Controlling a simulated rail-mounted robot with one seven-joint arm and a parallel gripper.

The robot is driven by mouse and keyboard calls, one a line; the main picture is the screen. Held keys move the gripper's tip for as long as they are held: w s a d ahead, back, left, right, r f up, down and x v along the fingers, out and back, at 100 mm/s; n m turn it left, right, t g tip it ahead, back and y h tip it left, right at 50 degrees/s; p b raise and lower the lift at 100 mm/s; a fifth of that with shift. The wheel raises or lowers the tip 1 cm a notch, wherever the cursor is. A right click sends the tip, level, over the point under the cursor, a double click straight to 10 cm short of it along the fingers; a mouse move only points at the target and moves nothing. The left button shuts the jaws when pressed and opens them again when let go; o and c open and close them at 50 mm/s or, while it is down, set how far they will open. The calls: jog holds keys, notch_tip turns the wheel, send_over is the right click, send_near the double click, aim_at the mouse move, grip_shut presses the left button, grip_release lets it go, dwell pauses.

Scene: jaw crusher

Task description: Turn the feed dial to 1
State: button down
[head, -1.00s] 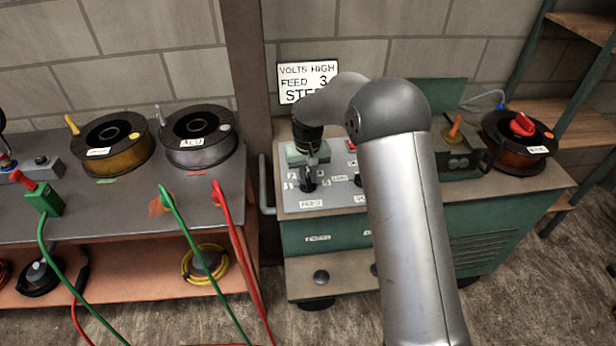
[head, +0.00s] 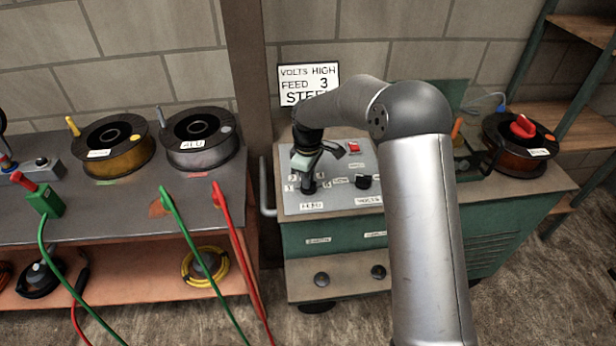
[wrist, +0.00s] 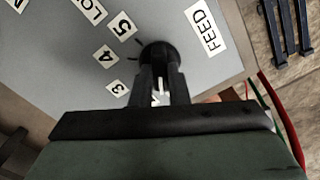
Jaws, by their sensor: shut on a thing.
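The feed dial (head: 308,187) is a black knob on the sloping grey panel of the green machine, above the FEED label (head: 312,206). My gripper (head: 309,178) reaches down over it and is shut on it. In the wrist view my gripper's two black fingers (wrist: 162,82) hold the dial (wrist: 158,52) from either side. Part of the dial and the other numbers are hidden behind the gripper. I cannot tell which number the dial points at.
A second black dial (head: 363,182) and a red switch (head: 353,147) sit on the same panel. A sign (head: 308,84) behind reads VOLTS HIGH, FEED 3, and a partly covered last line. A bench (head: 120,195) with wire spools stands left; another spool (head: 518,143) sits right.

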jog(key=shift+r+n, duration=0.1)
jog(key=shift+n, duration=1.9)
jog(key=shift+p, duration=0.3)
jog(key=c, duration=1.4)
grip_release()
jog(key=shift+r, duration=0.1)
notch_tip(320, 180, up, 17)
jog(key=shift+r, duration=0.1)
